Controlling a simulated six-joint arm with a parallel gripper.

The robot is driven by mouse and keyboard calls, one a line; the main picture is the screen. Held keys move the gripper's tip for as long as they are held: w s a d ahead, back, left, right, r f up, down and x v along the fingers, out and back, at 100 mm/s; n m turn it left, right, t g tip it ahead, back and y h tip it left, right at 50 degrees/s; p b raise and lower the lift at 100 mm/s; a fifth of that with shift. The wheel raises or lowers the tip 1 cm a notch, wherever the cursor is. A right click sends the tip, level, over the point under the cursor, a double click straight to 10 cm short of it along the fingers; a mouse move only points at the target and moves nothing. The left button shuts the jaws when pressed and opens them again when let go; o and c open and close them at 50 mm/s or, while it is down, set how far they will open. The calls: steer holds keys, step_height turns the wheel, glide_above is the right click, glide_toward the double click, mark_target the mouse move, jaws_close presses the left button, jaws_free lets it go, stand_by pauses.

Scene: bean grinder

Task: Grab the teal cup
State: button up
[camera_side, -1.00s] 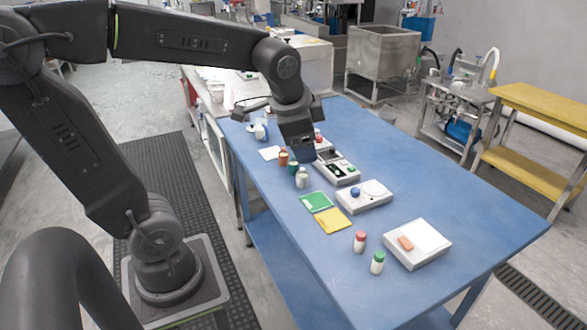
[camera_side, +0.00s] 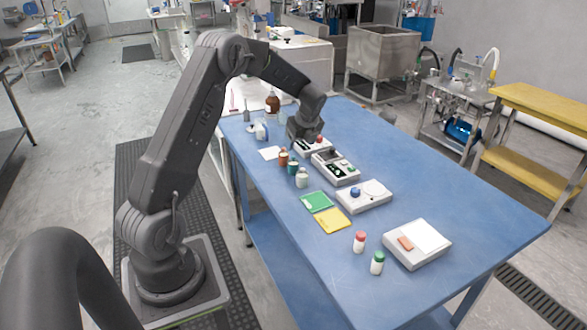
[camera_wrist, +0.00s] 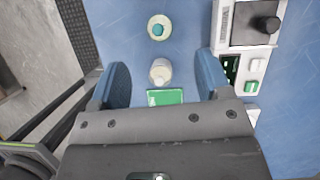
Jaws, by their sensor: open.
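The teal cup (camera_side: 293,168) stands on the blue table in the side view, between a brown cup (camera_side: 283,157) and a white bottle (camera_side: 302,178). In the wrist view, a round thing with a pale rim and teal centre (camera_wrist: 158,29), apparently the teal cup, shows above the white bottle (camera_wrist: 160,73). My gripper (camera_wrist: 161,82) is open and empty, its blue-grey fingers apart on either side of the bottle in the picture. In the side view my gripper (camera_side: 301,129) is beyond the cup, near the table's far end; its fingertips are not clear.
White devices (camera_side: 335,168) stand in a row right of the cups. A green pad (camera_side: 316,202) and a yellow pad (camera_side: 333,220) lie nearer. A brown bottle (camera_side: 272,103) stands at the far end. The near left table surface is clear.

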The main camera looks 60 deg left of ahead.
mark_target(294, 159)
steer(key=x, duration=1.1)
steer(key=shift+s+f, duration=0.1)
steer(key=shift+f, duration=0.25)
steer(key=shift+c, duration=0.3)
steer(key=shift+d, duration=0.1)
steer(key=c, duration=1)
steer(key=shift+o, duration=0.2)
